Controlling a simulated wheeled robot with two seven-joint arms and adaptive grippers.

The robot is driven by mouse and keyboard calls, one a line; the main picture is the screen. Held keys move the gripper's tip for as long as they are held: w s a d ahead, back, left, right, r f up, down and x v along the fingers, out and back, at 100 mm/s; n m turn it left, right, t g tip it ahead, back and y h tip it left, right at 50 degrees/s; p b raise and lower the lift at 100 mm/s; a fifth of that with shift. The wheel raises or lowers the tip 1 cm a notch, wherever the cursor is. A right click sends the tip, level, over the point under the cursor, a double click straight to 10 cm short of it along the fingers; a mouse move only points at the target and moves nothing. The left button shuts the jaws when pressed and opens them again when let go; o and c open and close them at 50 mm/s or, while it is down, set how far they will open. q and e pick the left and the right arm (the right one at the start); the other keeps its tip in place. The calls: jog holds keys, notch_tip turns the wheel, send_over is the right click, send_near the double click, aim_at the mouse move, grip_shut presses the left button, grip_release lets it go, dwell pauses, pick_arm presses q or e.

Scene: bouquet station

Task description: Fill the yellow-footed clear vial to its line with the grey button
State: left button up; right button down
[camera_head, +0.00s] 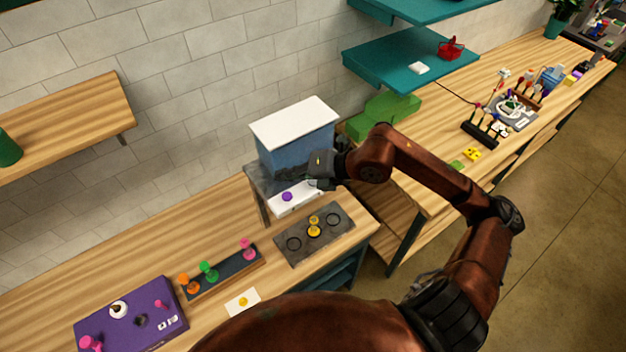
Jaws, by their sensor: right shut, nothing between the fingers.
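The yellow-footed vial (314,228) stands upright in the middle ring of a dark grey tray (336,215) in front of the dispenser. Its clear body is too small to tell how full it is or where its line is. The dispenser (287,150) has a blue tank, a white lid and a white front panel with a purple button (287,196). My right gripper (314,184) is shut and empty at the right end of that panel. I cannot see the grey button; the gripper covers that end of the panel. My left gripper is out of view.
A dark rack (228,276) with orange, green and pink-footed vials stands left of the tray. A white card (243,302) with a yellow mark and a purple board (130,318) lie nearer. A teal shelf (400,58) hangs above right of the dispenser.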

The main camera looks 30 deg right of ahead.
aim_at(315, 182)
jog(key=w+d+m+h, duration=0.1)
jog(key=d+h, duration=0.4)
jog(key=d, duration=0.5)
jog(key=shift+w+d+f+m+h, duration=0.15)
jog(key=shift+w+d+m+h, duration=0.2)
jog(key=shift+w, duration=0.4)
jog(key=shift+f, duration=0.15)
notch_tip(315, 182, down, 8)
jog(key=b, duration=0.4)
jog(key=shift+f+b, duration=0.25)
jog(key=shift+b, duration=0.5)
jog(key=shift+f, duration=0.1)
jog(key=shift+f+b, duration=0.35)
jog(key=shift+b, duration=0.45)
